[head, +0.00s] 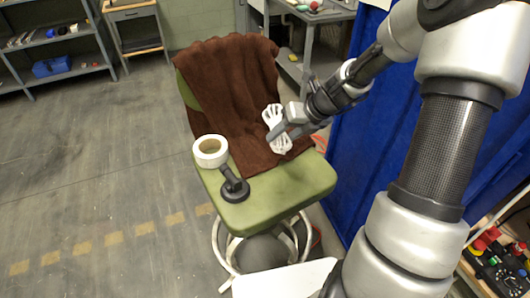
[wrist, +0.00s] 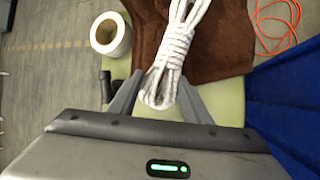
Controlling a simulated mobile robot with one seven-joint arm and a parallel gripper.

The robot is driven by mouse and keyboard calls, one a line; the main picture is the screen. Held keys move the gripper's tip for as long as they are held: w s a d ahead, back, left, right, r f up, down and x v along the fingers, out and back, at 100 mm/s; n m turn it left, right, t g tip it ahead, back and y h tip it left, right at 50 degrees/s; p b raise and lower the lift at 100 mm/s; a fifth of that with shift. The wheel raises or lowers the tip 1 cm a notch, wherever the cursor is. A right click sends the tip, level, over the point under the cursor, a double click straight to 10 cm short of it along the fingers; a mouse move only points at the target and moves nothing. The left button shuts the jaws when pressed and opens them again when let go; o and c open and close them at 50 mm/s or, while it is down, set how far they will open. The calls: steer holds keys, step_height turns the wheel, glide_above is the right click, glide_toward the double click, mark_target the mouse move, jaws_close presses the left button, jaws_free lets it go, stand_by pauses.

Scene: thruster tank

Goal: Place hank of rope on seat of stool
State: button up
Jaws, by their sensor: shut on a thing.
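The hank of rope (wrist: 171,55) is white, wound round its middle with loops at both ends. My gripper (wrist: 160,95) is shut on it, with one finger on each side of its lower loop in the wrist view. In the head view the rope (head: 279,143) and my gripper (head: 281,131) are over the right part of the stool's green seat (head: 285,190), in front of the brown towel. I cannot tell whether the rope touches the towel or seat. The stool stands on a round metal base.
A brown towel (head: 228,75) drapes over the backrest and onto the seat. A white tape roll (head: 210,151) and a black handled object (head: 234,187) are on the seat's left side. The seat's front right is bare. A blue curtain (head: 372,140) hangs at right.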

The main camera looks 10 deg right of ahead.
step_height(320, 180, down, 9)
steer(key=shift+f+b, duration=0.1)
steer(key=shift+b, duration=0.9)
steer(key=shift+s+f, duration=0.1)
steer(key=shift+f, duration=0.2)
steer(key=o, duration=1)
steer(key=shift+o, duration=0.2)
steer(key=shift+s+d+r, duration=0.1)
steer(key=shift+d+r, duration=0.1)
steer(key=shift+r, duration=0.35)
steer(key=p+v, duration=0.2)
steer(key=v, duration=0.9)
steer(key=shift+s+r, duration=0.1)
steer(key=shift+r, duration=0.05)
